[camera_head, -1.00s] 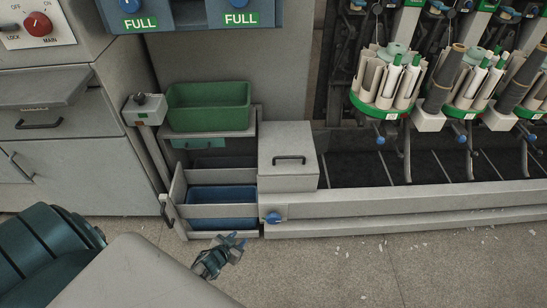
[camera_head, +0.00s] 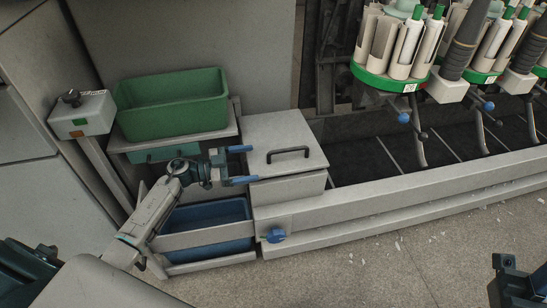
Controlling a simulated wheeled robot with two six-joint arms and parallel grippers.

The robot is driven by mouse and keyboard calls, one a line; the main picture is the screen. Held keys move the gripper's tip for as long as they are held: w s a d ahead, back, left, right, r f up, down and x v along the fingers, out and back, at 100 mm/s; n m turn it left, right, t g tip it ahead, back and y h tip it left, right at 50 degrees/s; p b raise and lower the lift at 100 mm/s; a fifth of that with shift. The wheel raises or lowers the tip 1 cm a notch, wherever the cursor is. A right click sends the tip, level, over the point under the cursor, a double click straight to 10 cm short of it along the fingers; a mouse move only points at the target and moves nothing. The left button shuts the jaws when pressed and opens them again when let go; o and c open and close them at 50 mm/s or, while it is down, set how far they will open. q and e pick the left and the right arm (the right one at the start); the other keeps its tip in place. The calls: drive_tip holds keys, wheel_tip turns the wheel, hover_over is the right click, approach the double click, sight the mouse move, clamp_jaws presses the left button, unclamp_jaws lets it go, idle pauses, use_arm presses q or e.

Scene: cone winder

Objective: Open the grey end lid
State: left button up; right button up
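The grey end lid (camera_head: 262,132) lies shut on top of a grey box (camera_head: 290,188) at the left end of the machine's trough. A black bar handle (camera_head: 287,152) sits on the lid. My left gripper (camera_head: 239,166) is just left of the lid, with its two blue fingers spread apart and pointing right. The fingertips are near the lid's left edge and short of the handle. Nothing shows between them; I cannot tell whether they touch the box. A dark part of my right arm shows at the lower right, but no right gripper fingers are visible.
A green bin (camera_head: 172,104) stands on a shelf behind my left arm. A blue bin (camera_head: 206,222) is below it, partly hidden by the arm. A blue knob (camera_head: 276,235) projects from the trough's front. Bobbin holders (camera_head: 388,75) stand right of the lid. The front floor is open.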

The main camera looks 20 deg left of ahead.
sight(277, 162)
use_arm(q)
drive_tip(key=x, duration=0.4)
drive_tip(key=b+x, duration=0.1)
drive_tip(key=x, duration=0.3)
drive_tip(key=shift+w, duration=0.4)
drive_tip(key=c, duration=0.5)
drive_tip(key=shift+w+d+b, duration=0.3)
drive_tip(key=shift+w+d, duration=0.05)
drive_tip(key=shift+d, duration=0.15)
drive_tip(key=shift+c, duration=0.2)
drive_tip(key=shift+s, duration=0.1)
clamp_jaws()
